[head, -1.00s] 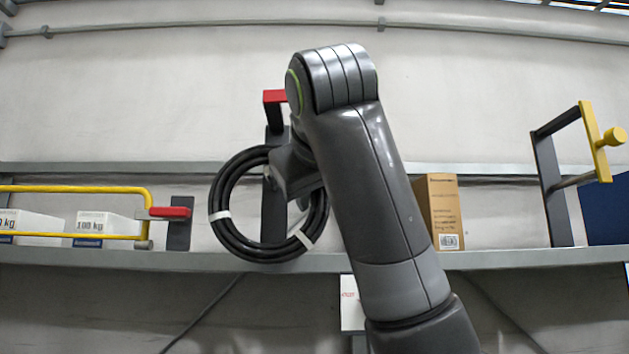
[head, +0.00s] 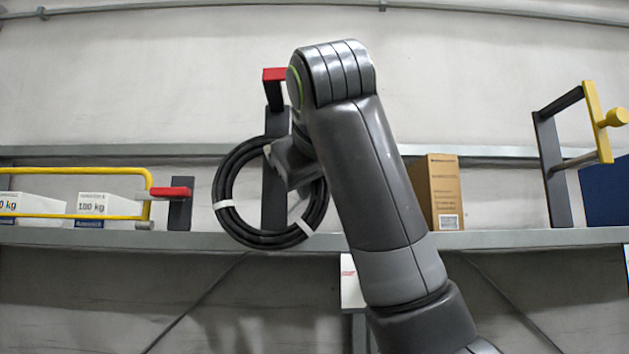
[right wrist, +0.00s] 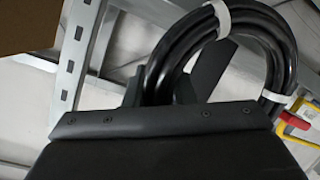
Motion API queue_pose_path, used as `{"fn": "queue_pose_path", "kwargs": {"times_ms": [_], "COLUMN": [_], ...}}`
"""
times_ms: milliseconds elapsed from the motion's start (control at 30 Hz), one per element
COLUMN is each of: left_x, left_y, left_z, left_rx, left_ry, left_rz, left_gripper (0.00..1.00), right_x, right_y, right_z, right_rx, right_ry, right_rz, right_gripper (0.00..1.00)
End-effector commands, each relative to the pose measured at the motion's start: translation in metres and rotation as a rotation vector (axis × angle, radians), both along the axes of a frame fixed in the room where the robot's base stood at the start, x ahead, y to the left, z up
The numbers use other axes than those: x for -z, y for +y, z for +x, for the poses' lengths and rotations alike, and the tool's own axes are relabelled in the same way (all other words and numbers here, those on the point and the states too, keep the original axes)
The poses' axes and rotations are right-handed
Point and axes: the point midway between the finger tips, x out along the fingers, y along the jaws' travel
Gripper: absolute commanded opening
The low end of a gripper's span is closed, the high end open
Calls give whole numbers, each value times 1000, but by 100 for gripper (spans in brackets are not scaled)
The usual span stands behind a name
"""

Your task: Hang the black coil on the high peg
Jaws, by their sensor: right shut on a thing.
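The black coil (head: 222,183), a ring of hose with white bands, hangs upright in the head view. My right gripper (head: 293,165) is shut on its upper right part. The gripper's jaws are partly hidden by my wrist. In the right wrist view the coil (right wrist: 262,25) runs between the dark fingers (right wrist: 160,92). A high peg with a red end (head: 274,75) tops a dark post (head: 273,123). The coil appears below that red end and overlaps the post in the picture; I cannot tell the depth between them. My left gripper is not in view.
A lower red-ended peg (head: 172,192) stands at left beside a yellow rail (head: 80,171). A yellow-ended frame with a knob (head: 597,122) stands at right. A cardboard box (head: 445,190) and white boxes (head: 105,205) sit on the grey shelf (head: 520,238).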

Motion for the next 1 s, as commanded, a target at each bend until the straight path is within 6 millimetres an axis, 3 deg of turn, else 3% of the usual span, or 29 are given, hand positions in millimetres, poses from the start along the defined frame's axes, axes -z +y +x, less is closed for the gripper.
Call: {"fn": "queue_pose_path", "kwargs": {"times_ms": [67, 100, 300, 667, 1000], "left_x": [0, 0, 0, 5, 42], "left_y": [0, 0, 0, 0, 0], "left_z": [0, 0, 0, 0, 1], "left_rx": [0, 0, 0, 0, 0], "left_ry": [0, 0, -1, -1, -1], "left_rz": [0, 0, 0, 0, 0], "left_gripper": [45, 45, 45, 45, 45], "right_x": [-1, -1, -1, -1, -13], "right_y": [0, 0, 0, 0, -5], "right_z": [0, 0, 0, -7, -66], "right_rx": [1, 1, 0, -1, 2], "right_ry": [-1, -1, -1, -3, -2], "right_rz": [1, 1, 0, 0, 1], "right_gripper": [0, 26, 49, 49, 49]}}
